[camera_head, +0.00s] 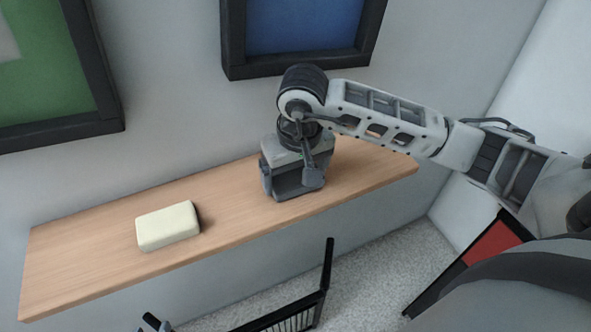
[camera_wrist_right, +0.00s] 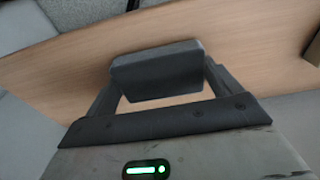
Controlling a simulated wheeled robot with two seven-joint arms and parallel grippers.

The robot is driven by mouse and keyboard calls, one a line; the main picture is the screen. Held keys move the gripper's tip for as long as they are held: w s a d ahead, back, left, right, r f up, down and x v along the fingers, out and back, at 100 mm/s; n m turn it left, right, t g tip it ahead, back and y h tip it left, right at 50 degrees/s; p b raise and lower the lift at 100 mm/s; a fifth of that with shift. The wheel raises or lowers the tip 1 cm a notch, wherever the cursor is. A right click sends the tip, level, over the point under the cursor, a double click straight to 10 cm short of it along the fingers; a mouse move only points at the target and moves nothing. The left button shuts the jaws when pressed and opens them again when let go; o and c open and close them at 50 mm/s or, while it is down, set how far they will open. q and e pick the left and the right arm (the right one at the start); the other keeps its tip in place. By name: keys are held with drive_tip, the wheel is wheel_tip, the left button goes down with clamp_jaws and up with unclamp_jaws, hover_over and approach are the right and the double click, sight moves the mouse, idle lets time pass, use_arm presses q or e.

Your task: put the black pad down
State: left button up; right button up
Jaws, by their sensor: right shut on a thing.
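The black pad (camera_wrist_right: 157,70) is a dark, block-like piece between the two fingers of my right gripper in the right wrist view. My right gripper (camera_head: 296,189) is shut on it, pointing down over the right half of the wooden shelf (camera_head: 240,205). In the head view the gripper mostly hides the pad. I cannot tell whether the pad touches the shelf. My left gripper is not in view.
A cream block (camera_head: 167,226) lies on the shelf to the left of my right gripper. The shelf between them and at its left end is bare. Dark-framed pictures (camera_head: 300,64) hang on the wall above. A black metal rack (camera_head: 300,313) stands below the front edge.

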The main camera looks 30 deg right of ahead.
sight(299, 182)
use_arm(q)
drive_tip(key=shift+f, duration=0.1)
use_arm(e)
drive_tip(key=shift+f, duration=0.1)
drive_tip(key=shift+f+b, duration=0.2)
drive_tip(key=shift+b, duration=0.15)
drive_tip(key=o, duration=0.6)
drive_tip(key=shift+r, duration=0.15)
drive_tip(key=shift+r+p, duration=0.35)
drive_tip(key=shift+p, duration=0.2)
use_arm(q)
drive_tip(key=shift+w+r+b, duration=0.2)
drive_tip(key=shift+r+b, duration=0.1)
drive_tip(key=shift+b, duration=0.2)
use_arm(e)
drive_tip(key=shift+s+r, duration=0.25)
drive_tip(key=shift+r, duration=1.7)
drive_tip(key=shift+s+r, duration=0.25)
drive_tip(key=shift+r, duration=1.65)
drive_tip(key=shift+s+r, duration=0.25)
drive_tip(key=shift+r, duration=1.7)
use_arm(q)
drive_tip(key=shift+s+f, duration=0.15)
use_arm(e)
drive_tip(key=shift+s+a+f, duration=0.1)
